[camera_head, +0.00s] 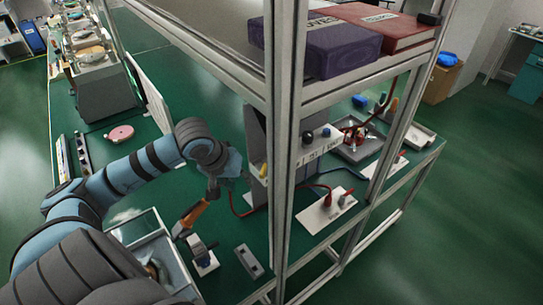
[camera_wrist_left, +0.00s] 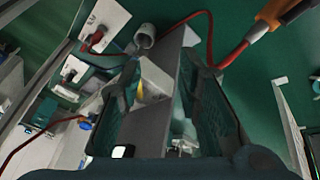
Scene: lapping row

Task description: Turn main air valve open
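My left gripper (camera_head: 232,168) is beside the grey upright panel (camera_head: 256,135) under the shelf in the head view. A small yellow lever (camera_head: 263,170) shows at the panel, partly behind the frame post; I take it for the main air valve's handle. In the left wrist view, the two dark fingers of my left gripper (camera_wrist_left: 165,85) stand apart, with the yellow lever (camera_wrist_left: 139,90) and grey panel edge (camera_wrist_left: 160,105) seen between them. No contact with the lever can be made out. My right gripper is not in view.
A metal frame post (camera_head: 287,120) stands close to the gripper. A red hose (camera_head: 240,208) and an orange-handled tool (camera_head: 192,215) are below. The shelf above carries a purple box (camera_head: 325,50) and a red binder (camera_head: 385,30). A white plate with fittings (camera_head: 325,212) lies right.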

